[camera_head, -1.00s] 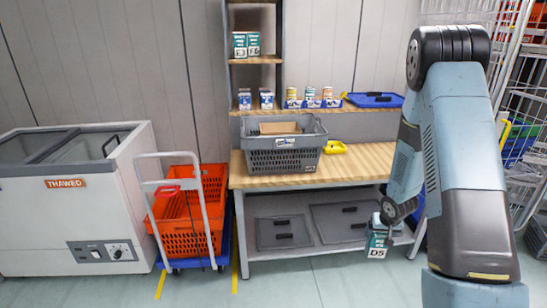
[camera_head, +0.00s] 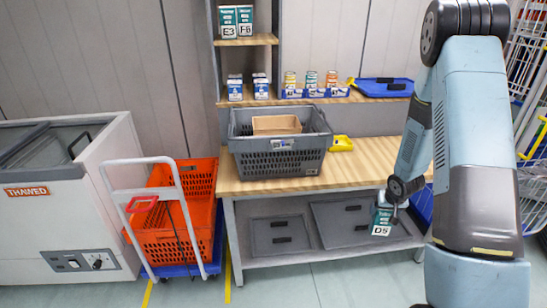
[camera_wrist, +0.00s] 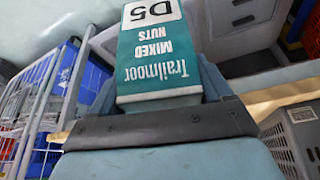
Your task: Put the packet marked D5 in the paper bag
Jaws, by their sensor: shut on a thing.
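The packet marked D5 (camera_head: 381,222) is teal and white, and hangs low in front of the workbench at the right. My gripper (camera_head: 388,208) is shut on it. In the wrist view the packet (camera_wrist: 160,50) fills the top middle and reads "Trailmoor Mixed Nuts", upside down. My gripper is to the right of the basket and below the bench top.
The grey basket (camera_head: 275,163) stands on the wooden bench (camera_head: 375,158), with a yellow item (camera_head: 341,144) beside it. Shelves above hold packets and cans. An orange tote (camera_head: 170,240) on a trolley and a freezer (camera_head: 60,215) stand left; wire racks stand right. The bench's right half is mostly clear.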

